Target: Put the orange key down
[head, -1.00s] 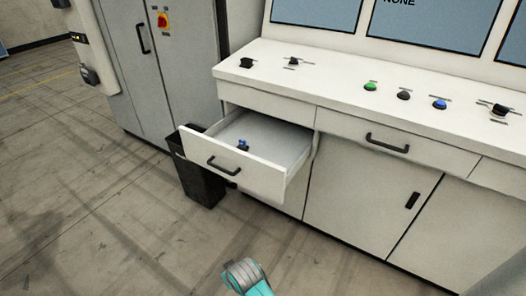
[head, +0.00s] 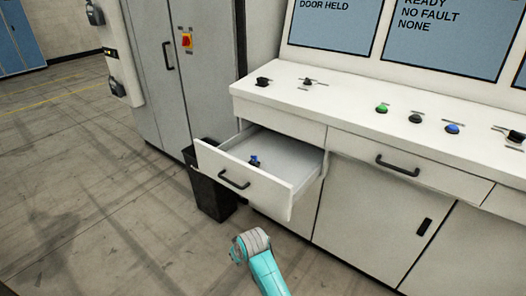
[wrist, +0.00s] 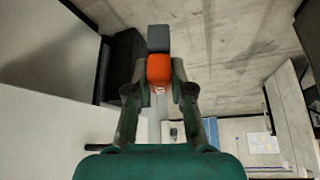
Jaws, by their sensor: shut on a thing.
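The orange key (wrist: 159,70) shows in the wrist view, with its orange body between the fingertips and a grey part beyond it. My gripper (wrist: 159,88) is shut on the key, with one finger on each side. In the head view my teal arm comes up from the bottom edge, in front of the open drawer (head: 238,186). The gripper and the orange key cannot be made out there. The drawer holds a small blue-topped black item (head: 255,161).
A white console (head: 345,97) with knobs and green, black and blue buttons runs to the right. A black bin (head: 212,197) stands left of the drawer, beside a grey cabinet (head: 190,75). The floor at left is clear.

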